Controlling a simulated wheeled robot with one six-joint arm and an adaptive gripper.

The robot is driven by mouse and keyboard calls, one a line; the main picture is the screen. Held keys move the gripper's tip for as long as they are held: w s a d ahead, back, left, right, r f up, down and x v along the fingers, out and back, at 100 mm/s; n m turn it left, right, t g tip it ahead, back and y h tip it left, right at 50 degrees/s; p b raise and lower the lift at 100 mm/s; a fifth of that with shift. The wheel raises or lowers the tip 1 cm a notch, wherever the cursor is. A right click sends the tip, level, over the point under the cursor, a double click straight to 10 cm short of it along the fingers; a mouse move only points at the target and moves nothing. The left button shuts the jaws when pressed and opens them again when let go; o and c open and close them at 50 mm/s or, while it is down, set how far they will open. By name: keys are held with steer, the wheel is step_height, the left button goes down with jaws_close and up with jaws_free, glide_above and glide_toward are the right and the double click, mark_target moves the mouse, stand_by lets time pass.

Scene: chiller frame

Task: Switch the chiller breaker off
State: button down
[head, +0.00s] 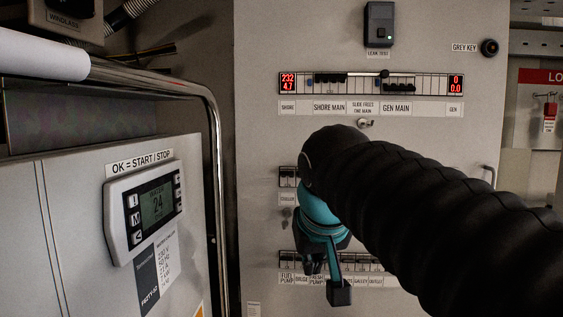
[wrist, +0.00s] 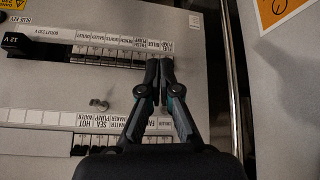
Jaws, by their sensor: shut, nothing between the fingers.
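The chiller breaker appears to be at the left end of the middle breaker row (head: 287,178) in the head view. Its label (head: 287,199) is too small to read surely, and my arm hides the rest of that row. In the wrist view, upside down, this row is the lower one (wrist: 85,143); my fingers cover part of its right end. I cannot tell the chiller lever's position. My gripper (wrist: 160,63) is shut and empty. Its fingertips appear over the right end of the other row, by the fuel pump label; I cannot tell whether they touch.
The fuel pump row (head: 287,262) lies below in the head view. Above are the main switch strip (head: 330,84) and a leak test box (head: 379,24). A metal rail (head: 213,150) and a unit with a display (head: 155,205) stand at the left. A small knob (wrist: 98,104) sits between rows.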

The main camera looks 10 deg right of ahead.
mark_target(289, 167)
steer(key=w+a+r+m+t+h, duration=0.1)
steer(key=w+r, duration=0.5)
steer(key=r, duration=0.4)
steer(key=w+a+r+m, duration=0.1)
steer(key=w+r, duration=0.4)
steer(key=r, duration=0.5)
steer(key=shift+w+r+m+t+h+b, duration=0.35)
steer(key=shift+r+m+t+h+b, duration=0.05)
steer(key=shift+m+b, duration=0.1)
steer(key=b+x, duration=0.2)
steer(key=x, duration=0.8)
steer(key=shift+d, duration=0.1)
